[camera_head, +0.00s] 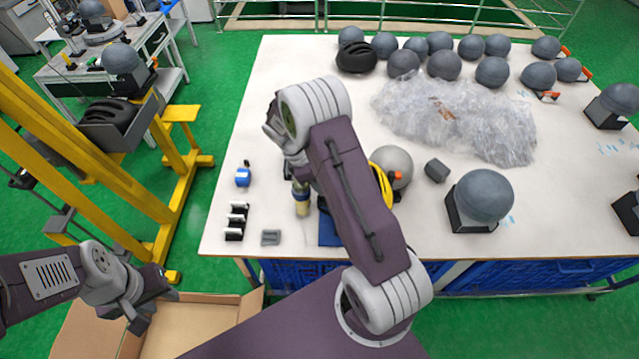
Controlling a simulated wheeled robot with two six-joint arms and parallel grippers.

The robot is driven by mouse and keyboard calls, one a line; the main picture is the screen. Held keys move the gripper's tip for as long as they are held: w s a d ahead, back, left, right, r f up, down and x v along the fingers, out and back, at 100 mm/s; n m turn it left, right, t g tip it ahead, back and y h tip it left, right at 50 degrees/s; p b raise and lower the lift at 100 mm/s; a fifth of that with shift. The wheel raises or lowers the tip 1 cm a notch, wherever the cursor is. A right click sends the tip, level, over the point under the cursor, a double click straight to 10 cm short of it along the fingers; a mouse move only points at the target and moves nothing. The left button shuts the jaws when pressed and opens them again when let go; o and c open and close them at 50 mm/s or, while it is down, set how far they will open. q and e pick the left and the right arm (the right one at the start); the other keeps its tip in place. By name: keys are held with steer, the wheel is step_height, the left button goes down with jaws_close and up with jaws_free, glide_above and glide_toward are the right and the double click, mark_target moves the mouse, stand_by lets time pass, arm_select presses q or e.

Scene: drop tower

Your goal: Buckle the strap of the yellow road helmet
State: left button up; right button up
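The yellow helmet (382,181) is on the table, just right of my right arm, which covers much of it. A grey round headform (393,162) is at its upper right. A small orange piece and dark parts show beside the yellow edge. The strap and buckle cannot be made out. My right arm reaches over the table, and its gripper is mostly hidden behind its own links, left of the helmet. My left gripper (148,303) is low at the left, off the table and above an open cardboard box, far from the helmet. Its finger opening is unclear.
Clear plastic wrap (455,115) lies behind the helmet. Several grey headforms and a black helmet (356,57) stand at the back. A headform on a black stand (470,222) is to the right. Small tools lie at the left edge. A yellow frame (165,205) stands left.

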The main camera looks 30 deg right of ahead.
steer(key=shift+f, duration=0.1)
steer(key=shift+f, duration=0.2)
steer(key=shift+f, duration=0.2)
steer(key=shift+f+b, duration=0.9)
steer(key=shift+f, duration=0.25)
steer(key=shift+f, duration=0.2)
steer(key=o, duration=1.1)
steer(key=shift+c, duration=0.2)
